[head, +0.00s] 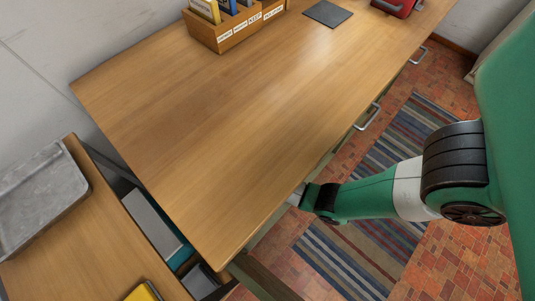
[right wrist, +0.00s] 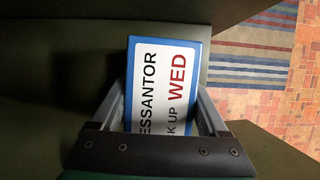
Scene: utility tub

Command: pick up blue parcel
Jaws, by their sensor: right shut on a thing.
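The blue parcel (right wrist: 165,55) shows in the right wrist view, with a blue edge and a white label reading "ESSANTOR", "K UP" and a red "WED". My right gripper (right wrist: 160,98) is shut on it, one finger along each side; the jaws hide its near end. In the head view my right gripper (head: 298,196) is low at the desk's front edge, mostly hidden by the desk, and the parcel is not visible there. My left gripper is in neither view.
The wooden desk top (head: 230,120) is mostly clear. A wooden organiser (head: 222,38), a dark mat (head: 328,13) and a red object (head: 394,6) stand at its back. A lower table (head: 85,240) holds a grey tray (head: 38,200). Dark green surfaces (right wrist: 60,70) flank the parcel.

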